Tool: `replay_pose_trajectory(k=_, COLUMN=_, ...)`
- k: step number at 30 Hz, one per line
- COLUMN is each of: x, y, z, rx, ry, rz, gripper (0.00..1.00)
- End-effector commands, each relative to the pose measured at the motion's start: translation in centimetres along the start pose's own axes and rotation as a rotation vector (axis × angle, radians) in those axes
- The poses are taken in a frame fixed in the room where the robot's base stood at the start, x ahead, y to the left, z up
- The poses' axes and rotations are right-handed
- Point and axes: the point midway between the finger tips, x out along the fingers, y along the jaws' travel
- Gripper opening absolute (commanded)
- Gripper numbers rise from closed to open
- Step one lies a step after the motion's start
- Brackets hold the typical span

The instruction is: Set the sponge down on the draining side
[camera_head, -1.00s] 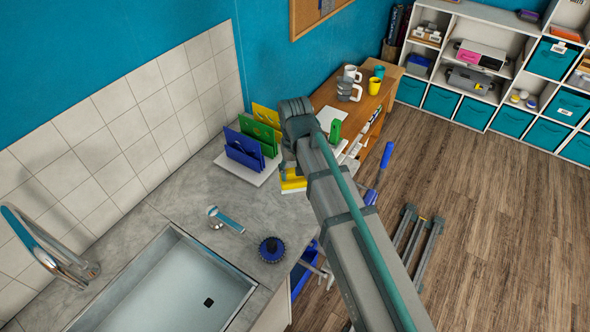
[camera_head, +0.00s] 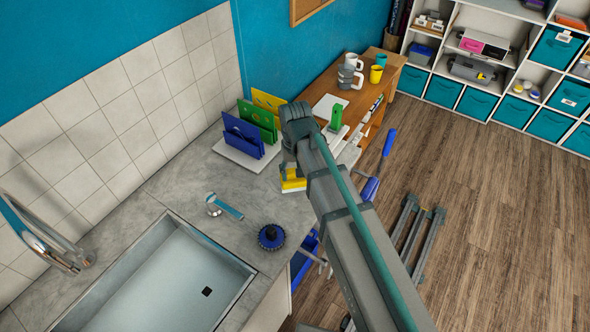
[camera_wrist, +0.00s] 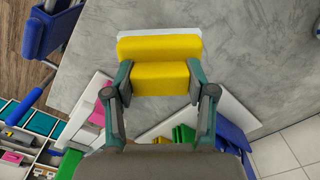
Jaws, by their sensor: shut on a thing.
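The yellow sponge (camera_wrist: 158,76) with a white edge is between my gripper's two fingers in the wrist view, above or on the grey worktop. I cannot tell whether it touches. My gripper (camera_wrist: 159,84) is shut on its sides. In the head view the yellow sponge (camera_head: 291,184) shows partly below my arm, near the worktop's front edge; the arm hides the fingers. The grey worktop (camera_head: 185,175) lies between the sink (camera_head: 150,285) and a white-based stand holding blue, green and yellow upright panels (camera_head: 243,137).
A tap (camera_head: 45,240) stands at the left. A wooden desk (camera_head: 370,100) with mugs is beyond.

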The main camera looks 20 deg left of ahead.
Motion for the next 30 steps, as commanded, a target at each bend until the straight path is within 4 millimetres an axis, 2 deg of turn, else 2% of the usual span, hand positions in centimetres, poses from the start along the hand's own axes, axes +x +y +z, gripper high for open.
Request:
replay_pose_trajectory(k=17, x=0.0, y=0.0, z=0.0, rx=0.0, ry=0.0, rz=0.0, gripper=0.21)
replay_pose_trajectory(k=30, x=1.0, y=0.0, z=0.0, rx=0.0, ry=0.001, rz=0.0, gripper=0.21)
